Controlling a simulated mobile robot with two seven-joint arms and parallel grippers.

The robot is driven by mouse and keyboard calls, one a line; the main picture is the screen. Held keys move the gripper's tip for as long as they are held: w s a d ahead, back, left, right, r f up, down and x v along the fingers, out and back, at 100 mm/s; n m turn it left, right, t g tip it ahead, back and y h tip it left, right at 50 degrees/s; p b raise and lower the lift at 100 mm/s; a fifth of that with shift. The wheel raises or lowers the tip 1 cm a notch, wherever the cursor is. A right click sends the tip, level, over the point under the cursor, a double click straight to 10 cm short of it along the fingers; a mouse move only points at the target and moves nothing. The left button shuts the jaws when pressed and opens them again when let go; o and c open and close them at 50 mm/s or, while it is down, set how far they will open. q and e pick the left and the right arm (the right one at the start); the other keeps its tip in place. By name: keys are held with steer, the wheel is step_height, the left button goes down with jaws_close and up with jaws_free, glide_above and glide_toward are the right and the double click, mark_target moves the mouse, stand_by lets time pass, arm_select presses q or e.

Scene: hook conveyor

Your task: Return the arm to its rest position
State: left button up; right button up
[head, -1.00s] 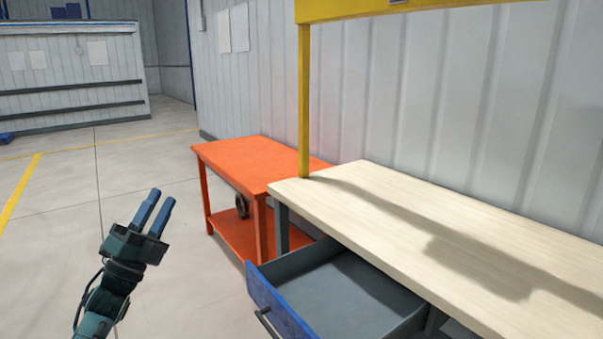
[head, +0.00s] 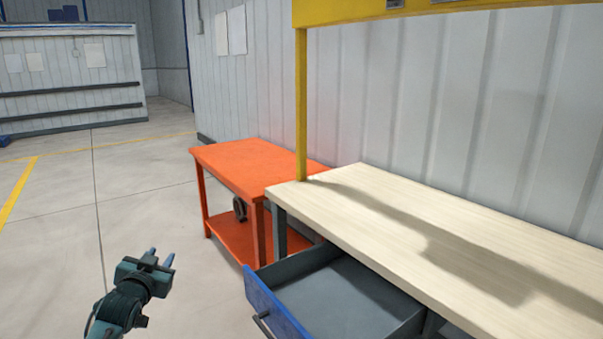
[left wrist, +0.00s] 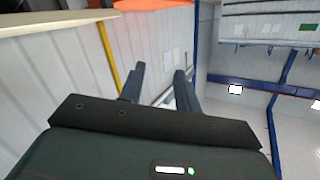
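My left gripper (head: 159,257) is at the lower left of the head view, over the open floor and to the left of the open drawer. Its two blue fingers stand apart with nothing between them. In the left wrist view the fingers (left wrist: 157,84) are also apart and empty, with the wall and ceiling behind them. My right gripper is in neither view.
A wooden-topped workbench (head: 400,215) with a yellow frame (head: 301,105) stands at the right. Its blue-fronted drawer (head: 272,305) is pulled out and looks empty. An orange table (head: 250,165) stands behind it. The floor (head: 50,235) at left is clear.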

arm_select(q)
steer(key=s+d+f+m+g+h, duration=0.1)
steer(key=s+d+f+g, duration=0.1)
steer(key=s+d+f, duration=0.55)
steer(key=s+d+f+g+h, duration=0.15)
steer(key=s+d+f, duration=0.25)
steer(key=s+f, duration=0.55)
steer(key=s+d+f+g+h, duration=0.1)
steer(key=s+d+f, duration=0.1)
steer(key=s, duration=0.8)
steer(key=s+d+f+n+g+h, duration=0.1)
steer(key=s+d, duration=0.4)
steer(key=s, duration=0.5)
steer(key=shift+d+f, duration=0.15)
steer(key=shift+f, duration=0.4)
steer(key=shift+d+f+g, duration=0.1)
steer(key=shift+g, duration=0.15)
